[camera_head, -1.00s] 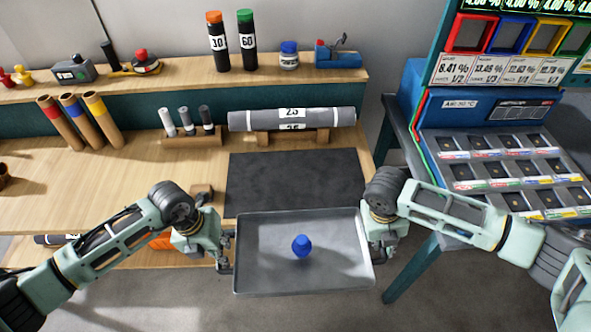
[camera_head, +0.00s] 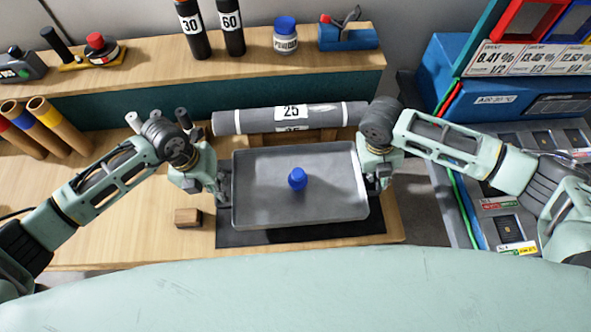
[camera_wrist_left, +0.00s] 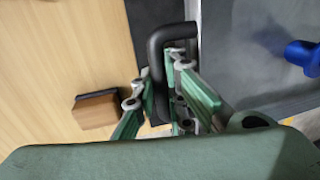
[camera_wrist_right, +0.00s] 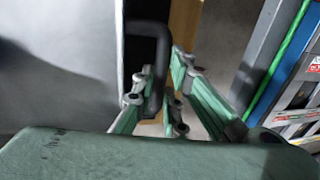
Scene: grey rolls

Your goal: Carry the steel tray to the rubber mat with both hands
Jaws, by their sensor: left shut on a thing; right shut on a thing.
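The steel tray (camera_head: 330,200) is a grey rectangle with a low rim and a dark handle at each end. A small blue object (camera_head: 297,179) stands near its middle. The tray is over the black rubber mat (camera_head: 300,234), which shows along the near edge and left side; I cannot tell whether it touches the mat. My left gripper (camera_head: 222,188) is shut on the tray's left handle (camera_wrist_left: 155,60). My right gripper (camera_head: 376,182) is shut on the right handle (camera_wrist_right: 160,50). Most of the mat is hidden under the tray.
A grey roll (camera_head: 240,121) marked 25 lies on a wooden stand just behind the tray. A small wooden block (camera_head: 188,217) sits left of the mat. Cardboard tubes (camera_head: 45,125) and short grey rolls (camera_head: 183,118) stand at left. A blue machine (camera_head: 455,75) is at right.

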